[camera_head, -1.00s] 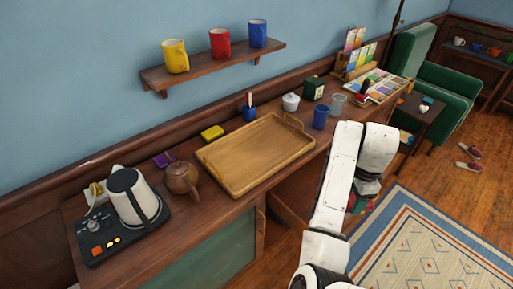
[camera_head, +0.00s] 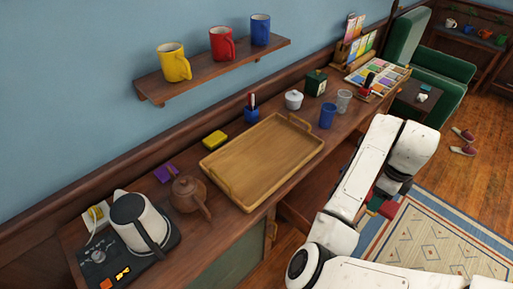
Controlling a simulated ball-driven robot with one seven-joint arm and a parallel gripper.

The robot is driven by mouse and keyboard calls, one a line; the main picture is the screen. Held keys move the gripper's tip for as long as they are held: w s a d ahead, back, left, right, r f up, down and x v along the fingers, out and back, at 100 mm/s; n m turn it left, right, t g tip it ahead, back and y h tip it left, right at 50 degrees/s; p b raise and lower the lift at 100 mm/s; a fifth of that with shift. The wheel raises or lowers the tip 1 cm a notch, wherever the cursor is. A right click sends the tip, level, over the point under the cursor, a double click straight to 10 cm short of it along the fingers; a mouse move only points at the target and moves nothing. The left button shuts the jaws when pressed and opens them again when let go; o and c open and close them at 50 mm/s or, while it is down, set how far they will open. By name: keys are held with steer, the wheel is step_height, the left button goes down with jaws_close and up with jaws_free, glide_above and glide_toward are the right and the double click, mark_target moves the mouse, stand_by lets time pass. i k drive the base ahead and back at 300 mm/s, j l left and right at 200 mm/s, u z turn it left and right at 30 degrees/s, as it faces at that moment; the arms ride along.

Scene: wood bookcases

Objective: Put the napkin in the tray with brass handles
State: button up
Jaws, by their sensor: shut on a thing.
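The wooden tray (camera_head: 262,165) lies empty on the long desk, with a raised yellowish handle at each short end. My gripper (camera_head: 382,203) hangs below my bent arm, right of the desk's front edge and over the rug side. It is shut on a small red and green thing (camera_head: 388,209), mostly hidden by my arm. I cannot tell for sure whether this is the napkin. A flat purple item (camera_head: 165,173) lies by the teapot. No other clear napkin shows.
The teapot (camera_head: 190,195) and kettle (camera_head: 140,222) stand left of the tray. A mug shelf (camera_head: 215,68) hangs above.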

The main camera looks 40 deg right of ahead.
mark_target(286, 140)
steer(key=i, duration=1.05)
